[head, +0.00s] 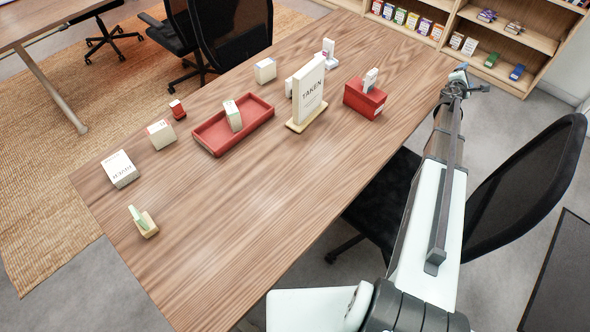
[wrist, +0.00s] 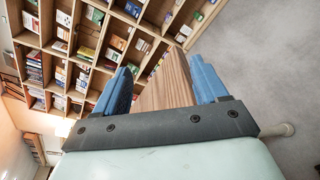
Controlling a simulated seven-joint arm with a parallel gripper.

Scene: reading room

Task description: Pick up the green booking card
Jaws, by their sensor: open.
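The green booking card (head: 136,216) stands in a small pale wooden holder (head: 149,231) near the front left edge of the wooden table (head: 230,230) in the head view. It does not show in the wrist view. My gripper (head: 461,68) is at the far right edge of the table, well away from the card. In the wrist view my gripper (wrist: 164,85) has its two blue fingers wide apart with nothing between them. Part of the table (wrist: 168,85) shows beyond the fingers.
A "TAKEN" sign (head: 310,92), a red tray (head: 262,107) holding a pale block, a red box (head: 364,98) and several pale blocks stand across the table. A black chair (head: 530,185) is at the right. The table's right front is clear. Bookshelves (head: 455,25) stand behind.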

